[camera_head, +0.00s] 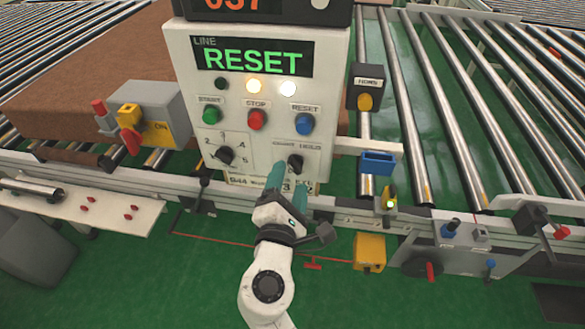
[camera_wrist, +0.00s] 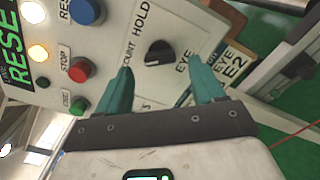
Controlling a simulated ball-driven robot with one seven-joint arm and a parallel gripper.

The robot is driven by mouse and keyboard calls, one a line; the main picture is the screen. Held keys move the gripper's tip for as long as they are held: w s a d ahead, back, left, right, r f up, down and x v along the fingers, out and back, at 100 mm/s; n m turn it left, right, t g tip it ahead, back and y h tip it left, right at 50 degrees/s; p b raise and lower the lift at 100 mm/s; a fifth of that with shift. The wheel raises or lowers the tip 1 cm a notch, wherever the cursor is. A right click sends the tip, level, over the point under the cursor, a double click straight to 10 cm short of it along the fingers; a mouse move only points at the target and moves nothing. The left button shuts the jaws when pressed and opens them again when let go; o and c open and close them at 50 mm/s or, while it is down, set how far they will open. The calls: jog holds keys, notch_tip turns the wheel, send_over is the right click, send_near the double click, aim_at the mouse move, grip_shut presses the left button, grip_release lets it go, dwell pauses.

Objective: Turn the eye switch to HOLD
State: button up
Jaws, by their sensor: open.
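The eye switch is a black rotary knob (camera_head: 296,161) at the lower right of the white panel, with the labels COUNT and HOLD above it. In the wrist view the knob (camera_wrist: 159,53) shows between and just beyond my fingertips. A small pale mark on it appears to face the COUNT side, but it is too small to be sure. My gripper (camera_head: 285,178) has teal fingers, spread apart and empty, just below and in front of the knob. In the wrist view the gripper (camera_wrist: 162,72) has one finger on each side of the knob, with no clear contact.
Green (camera_head: 211,115), red (camera_head: 256,119) and blue (camera_head: 304,123) buttons sit above on the panel (camera_head: 335,75). A numbered dial (camera_head: 226,155) is left of the switch. The display (camera_head: 252,59) reads RESET. A blue holder (camera_head: 377,162) stands right; a rail runs below.

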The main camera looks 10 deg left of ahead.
aim_at(293, 170)
jog(key=shift+w+d, duration=0.15)
jog(key=shift+w, duration=1.65)
jog(key=shift+c, duration=0.4)
jog(key=c, duration=1)
jog(key=shift+f, duration=0.15)
jog(key=shift+m+b, duration=6.9)
jog(key=shift+b, duration=0.7)
